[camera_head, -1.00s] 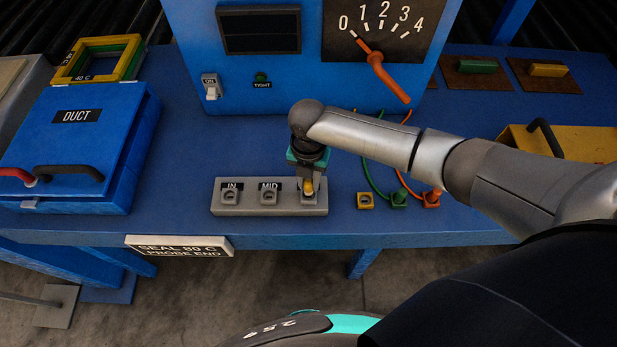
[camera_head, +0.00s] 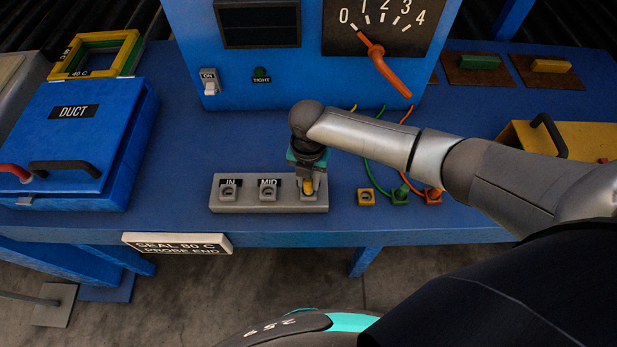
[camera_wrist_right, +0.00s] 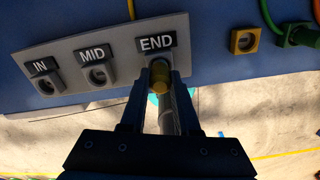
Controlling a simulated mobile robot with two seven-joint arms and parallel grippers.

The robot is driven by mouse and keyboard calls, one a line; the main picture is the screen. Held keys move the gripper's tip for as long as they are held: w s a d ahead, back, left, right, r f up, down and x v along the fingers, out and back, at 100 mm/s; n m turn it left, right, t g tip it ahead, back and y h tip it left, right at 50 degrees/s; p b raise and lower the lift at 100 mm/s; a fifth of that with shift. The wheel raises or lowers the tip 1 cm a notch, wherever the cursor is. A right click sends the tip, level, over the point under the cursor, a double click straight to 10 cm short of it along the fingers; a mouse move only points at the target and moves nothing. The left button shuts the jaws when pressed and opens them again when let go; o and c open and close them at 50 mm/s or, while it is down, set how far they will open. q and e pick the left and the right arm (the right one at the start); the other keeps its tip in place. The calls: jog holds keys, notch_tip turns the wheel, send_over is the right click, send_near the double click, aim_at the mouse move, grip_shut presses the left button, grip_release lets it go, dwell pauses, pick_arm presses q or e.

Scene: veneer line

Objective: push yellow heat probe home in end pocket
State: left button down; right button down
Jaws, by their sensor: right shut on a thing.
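A grey block (camera_head: 246,207) on the blue bench has pockets marked IN, MID and END; the END label (camera_wrist_right: 157,43) shows in the right wrist view. My right gripper (camera_wrist_right: 158,88) is shut on the probe from above, one finger on each side. In the head view the gripper (camera_head: 307,180) hides much of the end pocket, so the probe's depth cannot be told. My left gripper is not in view.
A yellow socket (camera_head: 366,197), a green plug (camera_head: 400,195) and an orange plug (camera_head: 432,195) with cables sit right of the block. The blue DUCT box (camera_head: 75,150) stands at left. The blue panel with the dial (camera_head: 385,30) rises behind.

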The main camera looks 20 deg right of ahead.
jog(key=shift+f+b, duration=0.3)
jog(key=shift+f, duration=0.15)
jog(key=c, duration=0.6)
grip_release()
jog(key=shift+o, duration=0.2)
notch_tip(320, 180, up, 15)
jog(key=shift+r+p, duration=0.15)
jog(key=shift+p, duration=0.2)
